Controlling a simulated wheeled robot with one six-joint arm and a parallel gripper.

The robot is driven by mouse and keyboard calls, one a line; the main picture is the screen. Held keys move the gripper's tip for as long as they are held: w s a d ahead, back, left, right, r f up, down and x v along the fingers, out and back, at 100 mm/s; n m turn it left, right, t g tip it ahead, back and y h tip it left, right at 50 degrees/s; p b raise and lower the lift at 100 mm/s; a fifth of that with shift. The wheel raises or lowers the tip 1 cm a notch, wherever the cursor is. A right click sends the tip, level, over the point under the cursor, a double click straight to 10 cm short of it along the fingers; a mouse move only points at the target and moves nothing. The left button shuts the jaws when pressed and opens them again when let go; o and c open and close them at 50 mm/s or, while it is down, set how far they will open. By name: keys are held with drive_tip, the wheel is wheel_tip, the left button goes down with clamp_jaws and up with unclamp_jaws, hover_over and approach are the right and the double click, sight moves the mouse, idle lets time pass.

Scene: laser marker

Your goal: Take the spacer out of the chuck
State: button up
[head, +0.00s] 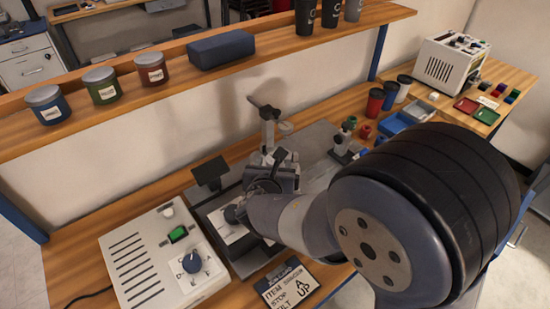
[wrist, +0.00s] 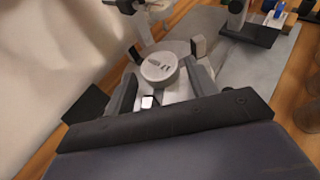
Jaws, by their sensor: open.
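In the wrist view, a round pale-grey disc with dark marks on its top, which looks like the spacer (wrist: 158,67), sits between small dark upright blocks, which look like the jaws of the chuck (wrist: 198,46). My gripper (wrist: 160,78) is open, with one dark finger on each side in front of the disc. I cannot tell whether the fingers touch it. A small white block (wrist: 147,102) shows nearer the gripper's base. In the head view, my arm hides the spacer and most of the chuck area.
In the head view, a white control box (head: 135,262) with a dial stands at the left, and a label card (head: 290,287) lies at the front. A shelf (head: 190,80) with jars runs above the bench. Cups and blue trays (head: 390,124) stand to the right.

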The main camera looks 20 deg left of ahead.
drive_tip(key=shift+w+a+f, duration=0.2)
drive_tip(key=shift+w+f, duration=0.05)
drive_tip(key=shift+w, duration=0.3)
drive_tip(key=shift+c, duration=0.3)
drive_tip(key=c, duration=0.7)
